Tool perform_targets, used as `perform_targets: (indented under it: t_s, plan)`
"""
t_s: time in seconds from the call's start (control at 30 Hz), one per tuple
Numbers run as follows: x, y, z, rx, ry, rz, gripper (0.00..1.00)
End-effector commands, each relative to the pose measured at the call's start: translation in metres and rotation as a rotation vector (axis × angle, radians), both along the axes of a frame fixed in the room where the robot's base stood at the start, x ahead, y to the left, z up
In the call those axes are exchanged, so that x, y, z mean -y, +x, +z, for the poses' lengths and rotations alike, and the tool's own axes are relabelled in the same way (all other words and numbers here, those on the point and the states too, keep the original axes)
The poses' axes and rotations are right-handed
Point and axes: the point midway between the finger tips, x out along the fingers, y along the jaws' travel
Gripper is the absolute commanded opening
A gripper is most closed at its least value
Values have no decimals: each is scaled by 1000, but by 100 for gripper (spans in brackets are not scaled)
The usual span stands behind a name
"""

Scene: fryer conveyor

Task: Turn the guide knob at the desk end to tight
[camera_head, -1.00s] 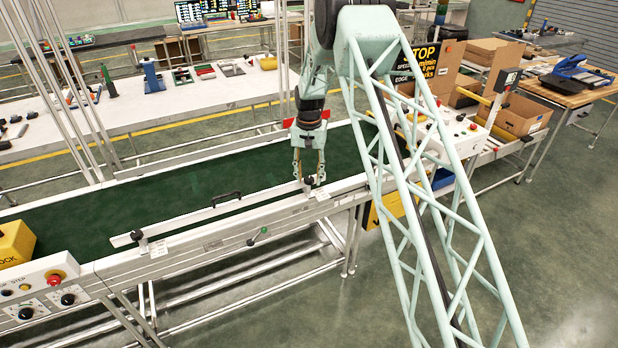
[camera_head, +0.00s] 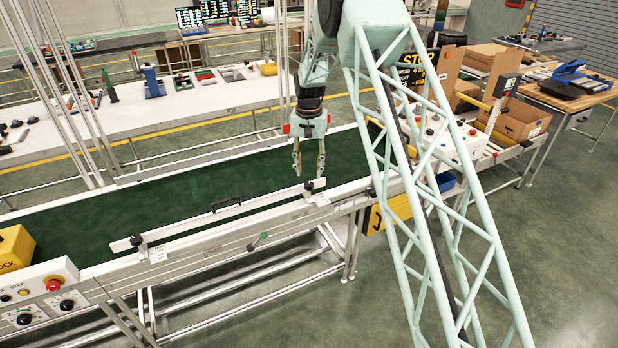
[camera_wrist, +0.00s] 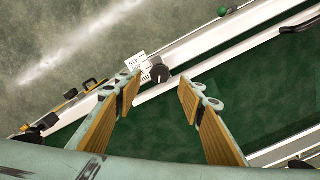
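A black guide knob (camera_head: 309,187) stands at the right end of the white guide rail (camera_head: 220,215). It shows in the wrist view as a dark round knob (camera_wrist: 160,73) beside a small white label (camera_wrist: 138,67) with black print, too small to read surely. My gripper (camera_head: 309,171) is over the belt side of this knob, apart from it. In the wrist view my gripper (camera_wrist: 162,92) has its two fingers wide apart, with nothing between them; the knob shows just beyond the gap. A second black knob (camera_head: 137,240) stands at the rail's left end.
The green belt (camera_head: 120,200) runs under the rail, which carries a black handle (camera_head: 226,203). A green-tipped lever (camera_head: 257,240) sits on the conveyor's front side. A control box with a red button (camera_head: 53,284) is at left, beside a yellow block (camera_head: 15,246).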

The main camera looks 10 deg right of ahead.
Motion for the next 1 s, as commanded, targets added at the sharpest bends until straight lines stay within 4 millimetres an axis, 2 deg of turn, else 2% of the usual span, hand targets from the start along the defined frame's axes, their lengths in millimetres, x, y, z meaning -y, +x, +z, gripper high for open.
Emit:
perform_targets:
  t_s: [0.2, 0.4, 0.6, 1.0]
  plan:
    - [0, 1, 32, 2, 0, 0, 36]
    - [0, 0, 50, 1, 0, 0, 36]
    - [0, 0, 56, 0, 0, 0, 36]
    - [0, 0, 57, 0, 0, 0, 36]
